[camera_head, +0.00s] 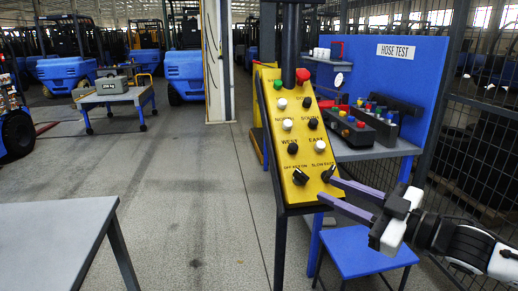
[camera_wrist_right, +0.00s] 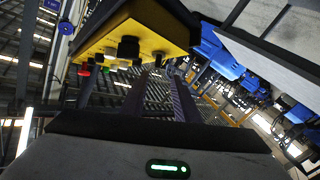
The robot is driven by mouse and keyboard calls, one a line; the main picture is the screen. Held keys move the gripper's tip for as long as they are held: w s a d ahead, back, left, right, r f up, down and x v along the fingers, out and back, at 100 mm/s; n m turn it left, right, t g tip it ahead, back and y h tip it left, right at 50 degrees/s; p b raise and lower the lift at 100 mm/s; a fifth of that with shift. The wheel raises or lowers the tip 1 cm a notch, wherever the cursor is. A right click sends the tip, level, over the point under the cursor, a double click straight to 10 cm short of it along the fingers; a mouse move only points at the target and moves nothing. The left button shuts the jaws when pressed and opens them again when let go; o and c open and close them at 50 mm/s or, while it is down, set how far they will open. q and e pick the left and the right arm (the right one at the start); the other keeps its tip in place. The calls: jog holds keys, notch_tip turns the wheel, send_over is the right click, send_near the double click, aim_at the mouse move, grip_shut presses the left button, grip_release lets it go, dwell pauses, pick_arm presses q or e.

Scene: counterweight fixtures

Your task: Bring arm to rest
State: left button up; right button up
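My right gripper (camera_head: 326,187) comes in from the right in the head view, its two long purple fingers pointing left at the lower part of a yellow control panel (camera_head: 312,206). The fingers are apart with nothing seen between them. The upper fingertip is close to the black right-hand selector knob (camera_head: 328,173); I cannot tell whether it touches. In the right wrist view the fingers (camera_wrist_right: 160,92) reach up below the panel's yellow face (camera_wrist_right: 137,42), with a gap between them. My left gripper is in neither view.
A blue stool (camera_head: 362,252) stands below my right gripper. A blue HOSE TEST bench (camera_head: 380,152) with button boxes and a wire fence (camera_head: 480,150) are at right. A grey table (camera_head: 50,240) is at lower left. Open floor (camera_head: 190,200) lies between the table and the panel.

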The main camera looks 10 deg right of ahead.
jog(key=s+a+f+m+g+h, duration=0.1)
jog(key=s+a+f+m+h, duration=0.2)
jog(key=f, duration=0.9)
jog(key=s+a+f+m, duration=0.2)
jog(key=s+a+f, duration=0.25)
jog(key=f, duration=0.65)
jog(key=s+f+m+g+h, duration=0.4)
jog(key=s+f+m+h, duration=0.1)
jog(key=s+f, duration=1.4)
jog(key=shift+s+d+f+g, duration=0.3)
jog(key=shift+d+f+g, duration=0.1)
jog(key=shift+f, duration=0.15)
